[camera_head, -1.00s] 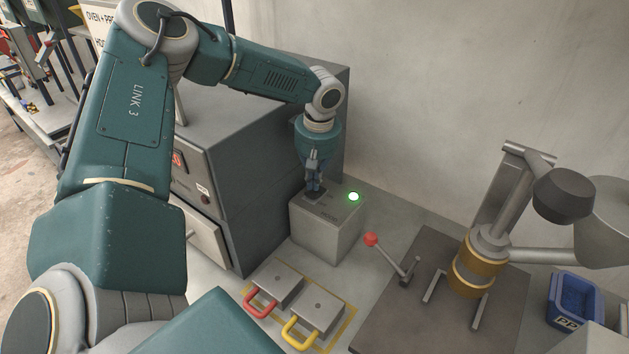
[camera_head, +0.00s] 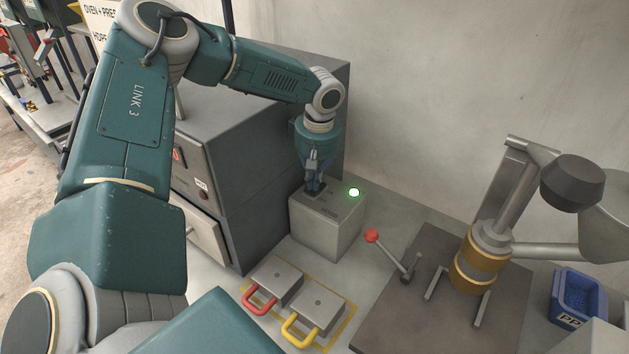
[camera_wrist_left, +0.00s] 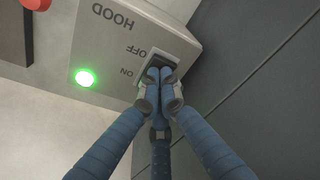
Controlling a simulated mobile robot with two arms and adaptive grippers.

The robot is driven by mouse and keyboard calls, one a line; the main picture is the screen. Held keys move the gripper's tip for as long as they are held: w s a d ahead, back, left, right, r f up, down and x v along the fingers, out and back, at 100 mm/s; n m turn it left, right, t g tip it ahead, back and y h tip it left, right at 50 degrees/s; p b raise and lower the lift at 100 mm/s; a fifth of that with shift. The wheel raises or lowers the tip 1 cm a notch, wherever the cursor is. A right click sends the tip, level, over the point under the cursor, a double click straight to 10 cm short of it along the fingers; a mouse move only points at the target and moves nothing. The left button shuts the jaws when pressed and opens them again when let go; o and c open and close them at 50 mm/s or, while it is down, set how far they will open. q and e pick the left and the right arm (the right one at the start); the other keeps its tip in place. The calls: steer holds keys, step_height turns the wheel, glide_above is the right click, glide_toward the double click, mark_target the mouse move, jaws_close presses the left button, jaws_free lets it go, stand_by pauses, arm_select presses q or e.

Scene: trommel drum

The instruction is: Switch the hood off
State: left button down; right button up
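The hood switch box (camera_head: 322,236) is a grey block beside the dark oven cabinet. Its green lamp (camera_head: 354,192) is lit, and the lamp also shows in the left wrist view (camera_wrist_left: 85,77). In the left wrist view the box face (camera_wrist_left: 112,42) reads HOOD, OFF and ON, next to a dark rocker switch (camera_wrist_left: 162,60). My left gripper (camera_head: 314,187) points down at the switch, and its blue fingers (camera_wrist_left: 158,76) are together at the rocker, partly hiding it. I cannot tell how firmly they touch. My right gripper is not in view.
The oven cabinet (camera_head: 282,130) stands close to the left of the box. A lever with a red knob (camera_head: 372,236), a press with a brass collar (camera_head: 478,262) and a blue bin (camera_head: 577,300) lie to the right. Red (camera_head: 262,301) and yellow (camera_head: 300,333) handled moulds lie in front.

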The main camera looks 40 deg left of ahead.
arm_select(q)
steer(key=shift+f, duration=0.25)
steer(key=shift+r, duration=0.1)
steer(key=shift+r+p, duration=1.85)
steer(key=shift+r, duration=1.65)
